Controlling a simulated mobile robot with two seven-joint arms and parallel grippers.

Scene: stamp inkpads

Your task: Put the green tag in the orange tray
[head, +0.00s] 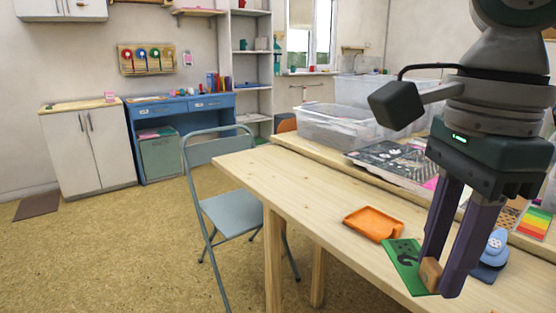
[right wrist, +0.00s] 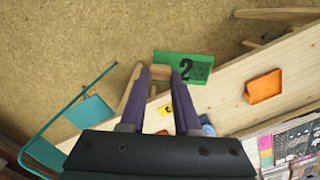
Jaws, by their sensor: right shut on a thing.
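The green tag (head: 405,262) is a flat card with a black mark, which reads as a 2 in the right wrist view (right wrist: 203,66). A small wooden block (head: 430,273) at its edge sits between the fingertips of my right gripper (head: 442,277). My right gripper is shut on this block, with the tag sticking out beside the fingers. The tag appears over the table's near edge; its height is hard to judge. The orange tray (head: 373,222) is empty on the table, just behind the tag in the head view and to its right in the right wrist view (right wrist: 264,87). My left gripper is out of view.
A blue punch-like object (head: 493,250) stands right of my gripper. Clear bins (head: 335,130), dark sheets (head: 390,157) and a colour-striped card (head: 536,220) lie farther back. A folding chair (head: 232,212) stands left of the wooden table (head: 300,195), whose left part is bare.

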